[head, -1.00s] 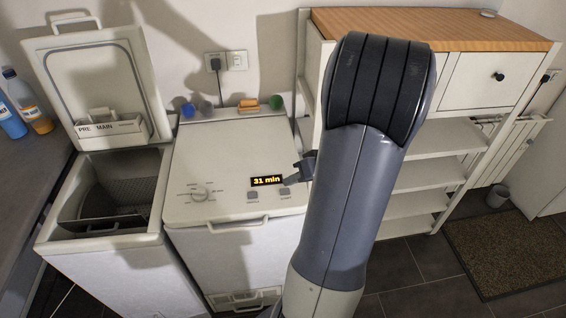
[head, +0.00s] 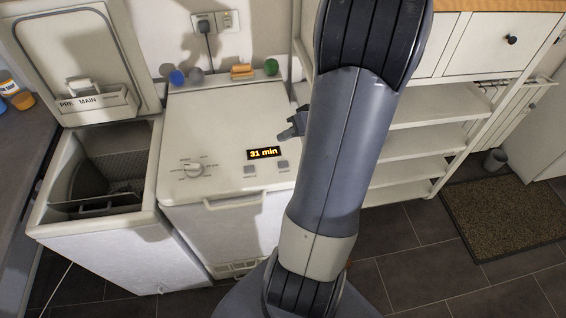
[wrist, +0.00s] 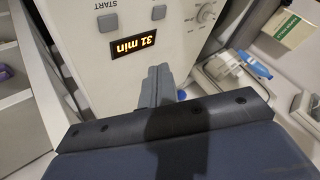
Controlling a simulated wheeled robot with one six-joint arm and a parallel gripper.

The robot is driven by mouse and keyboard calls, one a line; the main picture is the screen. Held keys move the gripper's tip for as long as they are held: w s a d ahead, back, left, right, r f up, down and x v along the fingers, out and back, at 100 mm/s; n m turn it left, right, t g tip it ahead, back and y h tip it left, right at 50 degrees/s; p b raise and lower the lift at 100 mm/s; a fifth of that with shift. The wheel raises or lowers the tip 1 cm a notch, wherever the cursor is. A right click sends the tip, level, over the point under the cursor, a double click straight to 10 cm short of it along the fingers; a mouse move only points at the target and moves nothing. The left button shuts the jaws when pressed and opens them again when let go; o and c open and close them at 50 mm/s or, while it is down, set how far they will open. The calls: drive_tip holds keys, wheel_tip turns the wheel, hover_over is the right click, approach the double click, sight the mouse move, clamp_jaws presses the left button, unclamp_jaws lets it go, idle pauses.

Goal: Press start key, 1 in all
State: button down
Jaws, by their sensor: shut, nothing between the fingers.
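The closed-lid toploader (head: 225,125) has a lit display reading 31 min (head: 264,153), a round dial (head: 193,170) and two grey keys. The start key (head: 283,165) is the right one. In the wrist view it is the grey key (wrist: 107,23) beside the word START, at the top. My gripper (head: 284,132) is shut and empty, over the top panel behind the display and apart from the start key. The wrist view shows its closed fingers (wrist: 158,70) below the display (wrist: 133,44). My arm covers part of the machine's right side in the head view.
A second toploader (head: 100,205) stands open at left, its lid (head: 75,45) raised. A white shelf unit (head: 425,140) stands at right. A mat (head: 510,205) lies on the floor.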

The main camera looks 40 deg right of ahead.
drive_tip(key=b, duration=0.3)
hover_over(287, 165)
wheel_tip(287, 165, down, 7)
drive_tip(key=shift+f, duration=0.1)
drive_tip(key=shift+f+b, duration=0.75)
drive_tip(key=shift+b, duration=0.4)
drive_tip(key=shift+f+b, duration=0.8)
drive_tip(key=shift+b, duration=0.65)
idle(1.4)
drive_tip(key=shift+r, duration=0.85)
drive_tip(key=shift+r+p, duration=0.1)
drive_tip(key=shift+p, duration=0.2)
drive_tip(key=shift+r+p, duration=1.15)
drive_tip(key=shift+r, duration=1.25)
drive_tip(key=shift+f, duration=0.15)
